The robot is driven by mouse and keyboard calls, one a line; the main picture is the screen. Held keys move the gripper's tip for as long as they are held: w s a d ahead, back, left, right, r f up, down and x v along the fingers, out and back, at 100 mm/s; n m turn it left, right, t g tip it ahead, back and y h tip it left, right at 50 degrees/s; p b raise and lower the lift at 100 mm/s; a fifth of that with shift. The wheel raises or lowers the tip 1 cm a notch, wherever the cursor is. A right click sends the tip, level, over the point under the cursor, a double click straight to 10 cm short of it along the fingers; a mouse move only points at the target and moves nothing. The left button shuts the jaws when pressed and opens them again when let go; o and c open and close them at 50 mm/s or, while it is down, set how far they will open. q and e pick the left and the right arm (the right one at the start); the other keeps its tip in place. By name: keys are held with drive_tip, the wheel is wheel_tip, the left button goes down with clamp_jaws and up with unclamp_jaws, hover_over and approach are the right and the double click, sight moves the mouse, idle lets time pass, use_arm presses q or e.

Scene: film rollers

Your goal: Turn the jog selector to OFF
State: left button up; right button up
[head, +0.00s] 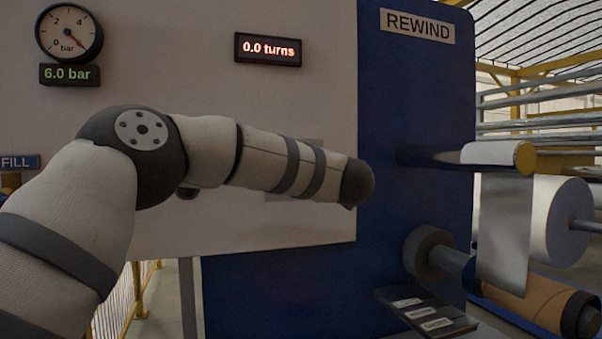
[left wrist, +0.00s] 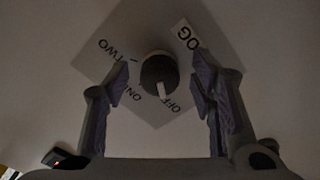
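The jog selector (left wrist: 157,69) is a dark round knob with a white pointer mark on a grey square plate (left wrist: 152,28), seen in the left wrist view. The pointer aims down and slightly right in the picture, close to the OFF label (left wrist: 173,103). My left gripper (left wrist: 160,84) is open, with its fingers on either side of the knob and visible gaps between. In the head view my left arm hides the selector, and its gripper is not distinguishable. My right gripper is not in view.
The pale panel (head: 290,100) holds a pressure gauge (head: 68,33), a 6.0 bar display (head: 69,74) and a 0.0 turns display (head: 268,49). Right of it stand a blue REWIND housing (head: 415,90), a film roller (head: 490,154) and a cardboard-coloured roll (head: 530,300).

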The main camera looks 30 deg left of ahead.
use_arm(q)
drive_tip(key=v, duration=1.2)
